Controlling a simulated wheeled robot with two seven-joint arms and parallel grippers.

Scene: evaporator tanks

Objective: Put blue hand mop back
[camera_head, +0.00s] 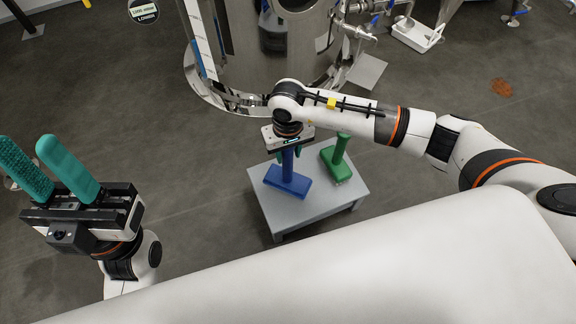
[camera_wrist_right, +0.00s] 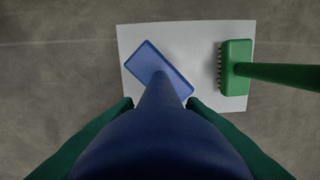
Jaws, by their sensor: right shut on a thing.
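The blue hand mop (camera_head: 288,180) is upright over the small grey table (camera_head: 312,205), its flat blue head down and its handle up. In the right wrist view its head (camera_wrist_right: 158,68) shows beyond the handle; I cannot tell whether the head touches the table top. My right gripper (camera_head: 287,154) is shut on the handle, with green fingers on both sides of it in the right wrist view (camera_wrist_right: 160,104). My left gripper (camera_head: 48,160) is at the far left, its two green fingers apart and empty, pointing up.
A green hand brush (camera_head: 337,162) stands on the same table, right of the mop; it also shows in the right wrist view (camera_wrist_right: 236,70). A steel tank (camera_head: 268,45) stands behind the table. A white tray (camera_head: 418,35) is at the back right. Floor left of the table is clear.

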